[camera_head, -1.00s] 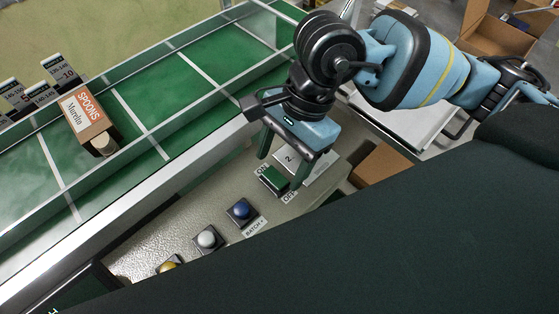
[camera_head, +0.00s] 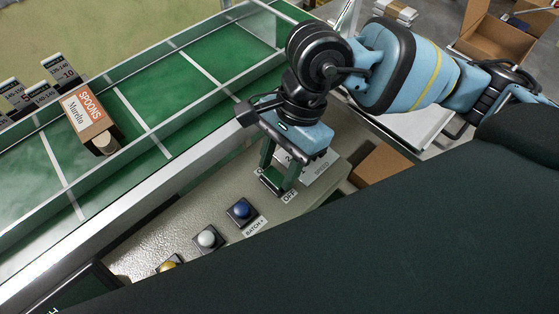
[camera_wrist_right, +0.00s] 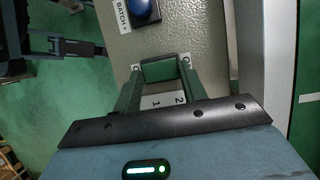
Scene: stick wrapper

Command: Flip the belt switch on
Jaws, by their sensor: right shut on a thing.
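The belt switch (camera_head: 272,182) is a green rocker in a dark frame on the grey control panel, between an ON label and an OFF label (camera_head: 289,197). My right gripper (camera_head: 275,180) has come down over it, with its two green fingers on either side and their tips at the switch. The fingers partly hide the switch and the ON label. In the right wrist view the green switch (camera_wrist_right: 160,70) sits between the two fingertips. Which way the rocker is tipped I cannot tell. My left gripper is not seen.
Blue (camera_head: 240,211), white (camera_head: 207,238) and yellow (camera_head: 169,264) buttons line the panel beside the switch. The green belt (camera_head: 150,125) with its metal rail runs behind, carrying a SPOONS box (camera_head: 88,118). Cardboard boxes stand at the right.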

